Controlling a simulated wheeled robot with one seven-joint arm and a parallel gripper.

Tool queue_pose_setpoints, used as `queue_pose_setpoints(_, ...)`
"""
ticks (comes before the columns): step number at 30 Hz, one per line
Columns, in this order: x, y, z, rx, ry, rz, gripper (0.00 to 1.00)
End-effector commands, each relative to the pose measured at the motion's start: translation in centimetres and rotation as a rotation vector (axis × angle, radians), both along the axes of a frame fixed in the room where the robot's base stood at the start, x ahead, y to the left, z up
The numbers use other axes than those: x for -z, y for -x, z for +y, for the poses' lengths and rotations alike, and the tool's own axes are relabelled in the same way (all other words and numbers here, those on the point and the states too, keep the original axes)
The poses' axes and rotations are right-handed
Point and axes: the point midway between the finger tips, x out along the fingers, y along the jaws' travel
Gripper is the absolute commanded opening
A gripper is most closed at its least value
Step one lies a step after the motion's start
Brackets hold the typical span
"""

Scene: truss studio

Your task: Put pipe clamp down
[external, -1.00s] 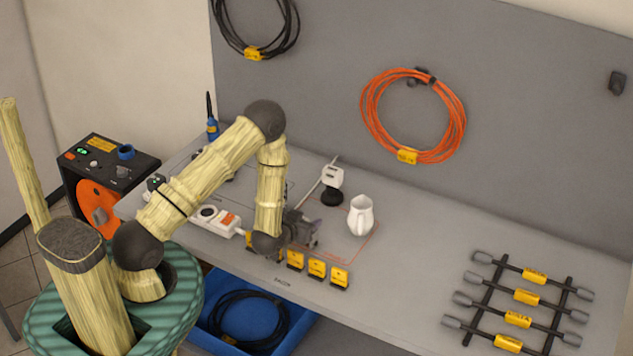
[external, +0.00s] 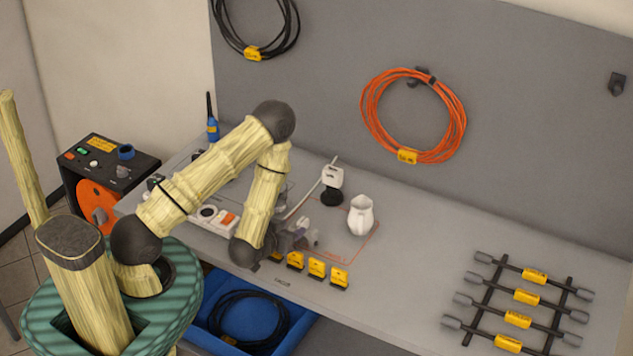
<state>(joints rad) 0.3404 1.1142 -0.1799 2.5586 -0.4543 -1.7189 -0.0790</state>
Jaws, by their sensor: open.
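My gripper (external: 300,238) is low over the front part of the grey bench (external: 420,260), behind the row of yellow-tagged black pieces, and points right. It is open. A small pale grey piece (external: 312,238) shows at its fingertips. I cannot tell whether this is the pipe clamp or part of my fingers, nor whether it touches the bench. An orange outline (external: 376,236) is drawn on the bench around this area. My gripper and wrist hide part of its left side.
A white jug (external: 361,216) stands right of my gripper. A white block on a black base (external: 332,187) stands behind it. Yellow-tagged pieces (external: 317,267) line the front edge. A rack of tagged rods (external: 518,305) lies right. A blue drawer (external: 290,335) sits below; bench between is clear.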

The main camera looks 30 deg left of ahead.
Motion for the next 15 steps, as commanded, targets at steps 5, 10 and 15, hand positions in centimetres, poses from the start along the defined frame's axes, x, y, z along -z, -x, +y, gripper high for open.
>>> queue_pose_setpoints(5, -0.9, 1.3, 0.0, 0.0, -0.002, 0.004, 0.43)
queue_pose_setpoints(10, -1.1, 2.1, 0.0, 0.001, -0.002, 0.002, 0.43)
queue_pose_setpoints(15, -1.0, 2.4, 0.0, 0.0, -0.001, 0.0, 0.43)
